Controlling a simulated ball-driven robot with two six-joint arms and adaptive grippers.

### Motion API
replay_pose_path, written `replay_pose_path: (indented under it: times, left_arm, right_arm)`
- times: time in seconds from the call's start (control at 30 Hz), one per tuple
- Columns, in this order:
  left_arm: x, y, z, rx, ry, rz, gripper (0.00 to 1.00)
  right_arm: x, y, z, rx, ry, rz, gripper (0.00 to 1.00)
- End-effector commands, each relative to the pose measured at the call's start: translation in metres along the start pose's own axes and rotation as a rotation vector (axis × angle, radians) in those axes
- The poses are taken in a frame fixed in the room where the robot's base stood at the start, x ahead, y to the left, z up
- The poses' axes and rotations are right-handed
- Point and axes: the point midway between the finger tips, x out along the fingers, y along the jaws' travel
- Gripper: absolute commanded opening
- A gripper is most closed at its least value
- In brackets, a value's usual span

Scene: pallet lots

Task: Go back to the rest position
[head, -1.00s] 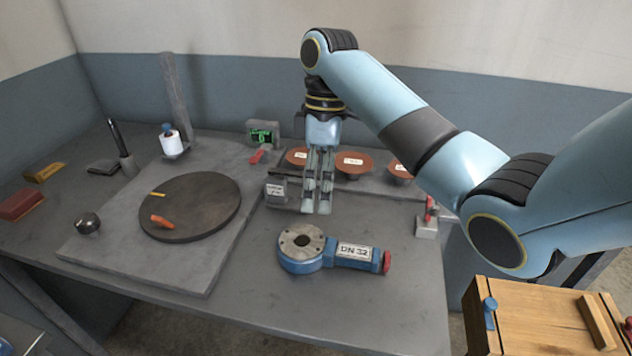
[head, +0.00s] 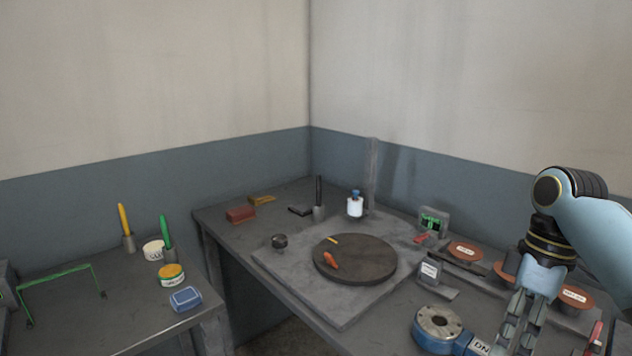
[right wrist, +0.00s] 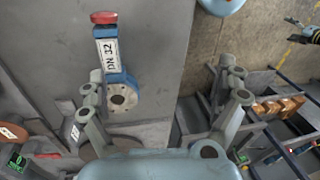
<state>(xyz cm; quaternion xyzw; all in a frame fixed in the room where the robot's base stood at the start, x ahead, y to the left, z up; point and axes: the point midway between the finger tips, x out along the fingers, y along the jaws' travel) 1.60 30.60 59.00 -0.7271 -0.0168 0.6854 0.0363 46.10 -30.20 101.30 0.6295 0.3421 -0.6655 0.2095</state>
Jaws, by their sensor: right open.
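My right gripper (head: 522,322) hangs at the right of the head view, fingers down, above the table by the blue valve body. In the right wrist view its two fingers (right wrist: 165,92) stand wide apart with nothing between them. The blue valve body (head: 437,327) with a round grey flange lies on the grey table. Its DN 32 label and red end show in the right wrist view (right wrist: 110,58), beside the left finger.
A dark round plate (head: 355,260) with an orange piece sits on a grey slab. Red-brown discs (head: 465,250) line the back right. A second table at the left holds a green wire frame (head: 62,282), pens, tins and a blue box (head: 186,299). A floor gap separates the tables.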

Motion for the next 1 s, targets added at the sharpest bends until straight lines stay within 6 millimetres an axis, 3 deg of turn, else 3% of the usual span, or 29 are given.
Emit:
replay_pose_path:
  times: [0.1,0.47,0.73,1.0]
  left_arm:
    - [0.000,-0.001,-0.027,-0.001,0.040,-0.001,1.00]
    - [0.000,-0.002,-0.038,-0.002,0.055,-0.002,1.00]
    - [0.000,-0.001,-0.021,-0.001,0.031,-0.001,1.00]
    - [0.000,-0.001,-0.020,-0.001,0.029,-0.001,1.00]
  right_arm:
    - [0.007,-0.005,0.004,0.018,0.000,0.013,1.00]
    - [0.040,-0.035,0.027,0.143,0.017,0.105,1.00]
    - [0.062,-0.081,0.060,0.306,0.075,0.214,1.00]
    - [0.060,-0.130,0.096,0.483,0.169,0.312,1.00]
